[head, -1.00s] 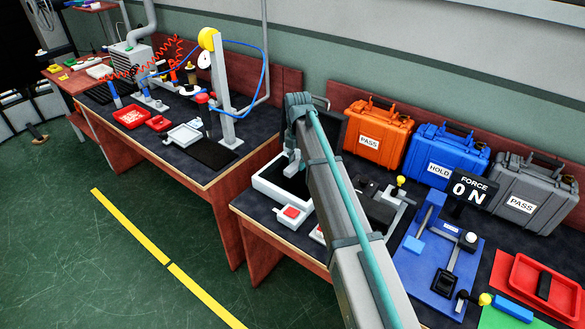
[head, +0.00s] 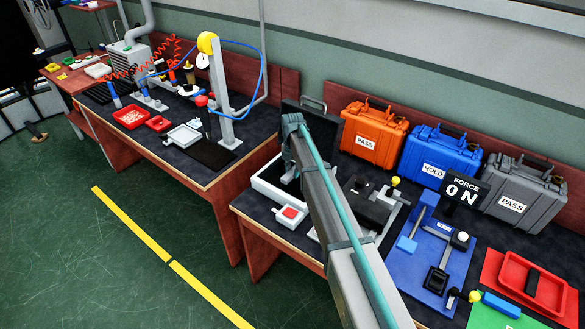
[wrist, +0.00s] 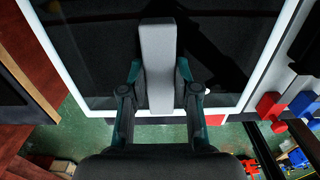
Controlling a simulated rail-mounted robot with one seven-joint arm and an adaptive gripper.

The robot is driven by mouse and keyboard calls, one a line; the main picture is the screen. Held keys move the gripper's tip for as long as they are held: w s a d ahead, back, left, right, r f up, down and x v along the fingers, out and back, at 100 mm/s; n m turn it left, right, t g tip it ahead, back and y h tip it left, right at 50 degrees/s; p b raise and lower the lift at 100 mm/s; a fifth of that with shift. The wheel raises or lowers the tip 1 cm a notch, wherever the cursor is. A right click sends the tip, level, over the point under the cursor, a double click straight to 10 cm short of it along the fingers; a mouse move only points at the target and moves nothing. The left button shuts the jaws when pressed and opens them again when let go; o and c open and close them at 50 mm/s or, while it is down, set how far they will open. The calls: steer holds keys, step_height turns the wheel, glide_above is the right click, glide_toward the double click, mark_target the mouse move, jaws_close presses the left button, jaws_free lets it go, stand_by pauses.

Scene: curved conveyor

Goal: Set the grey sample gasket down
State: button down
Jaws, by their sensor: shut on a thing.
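The grey sample gasket (wrist: 158,50) shows in the wrist view as a long, plain grey bar. My gripper (wrist: 159,76) is shut on it, with one teal-and-dark finger on each side. The bar lies over a dark panel with a white frame (wrist: 262,80); I cannot tell whether it touches the panel. In the head view the white-framed box (head: 262,188) stands on the near bench with its dark lid raised behind it. My gripper (head: 290,174) is low over this box. The gasket cannot be made out in the head view, and my arm covers part of the box.
A white unit with a red button (head: 290,213) stands just in front of the box. A dark fixture (head: 372,205) and a blue test plate (head: 428,262) are to the right. Orange (head: 375,130), blue and grey cases line the back. A red tray (head: 510,268) lies far right.

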mark_target(292, 171)
steer(key=shift+f, duration=0.25)
steer(key=c, duration=0.9)
jaws_free()
steer(key=shift+o, duration=0.2)
steer(key=shift+r, duration=0.1)
steer(key=shift+r+b, duration=1.25)
steer(key=shift+r, duration=2.6)
